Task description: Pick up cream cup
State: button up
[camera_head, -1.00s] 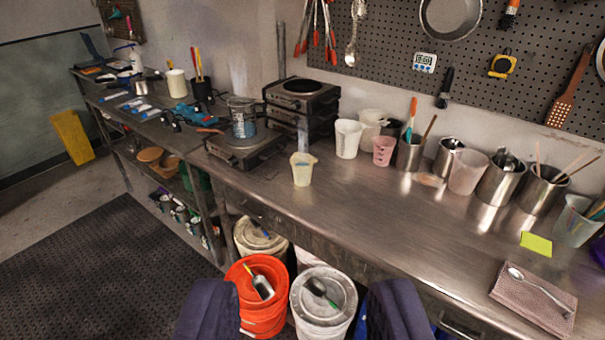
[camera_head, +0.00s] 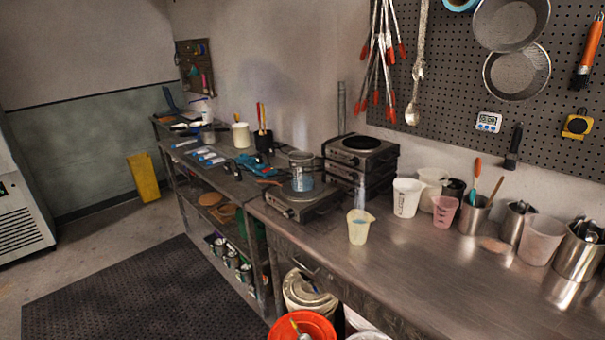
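A cream cup (camera_head: 360,227) with a pouring lip stands upright on the metal bench (camera_head: 400,275), near its front left part. It is pale yellow and stands apart from the other cups. A narrow clear thing shows at its top; I cannot tell whether it is in the cup or behind it. My gripper is not in view.
A hot plate (camera_head: 303,204) with a glass beaker (camera_head: 301,180) stands left of the cup. A white cup (camera_head: 407,197) and a pink cup (camera_head: 444,212) stand behind it to the right. Buckets, one orange (camera_head: 318,322), are below the bench. Bench around the cup is clear.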

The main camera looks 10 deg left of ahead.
aim_at(358, 231)
jog(key=i+j, duration=0.75)
jog(key=i, duration=0.3)
jog(key=i+j, duration=0.15)
jog(key=i, duration=0.35)
jog(key=i+j, duration=0.15)
jog(key=i, duration=0.3)
jog(key=i+j, duration=0.2)
jog(key=i, duration=0.3)
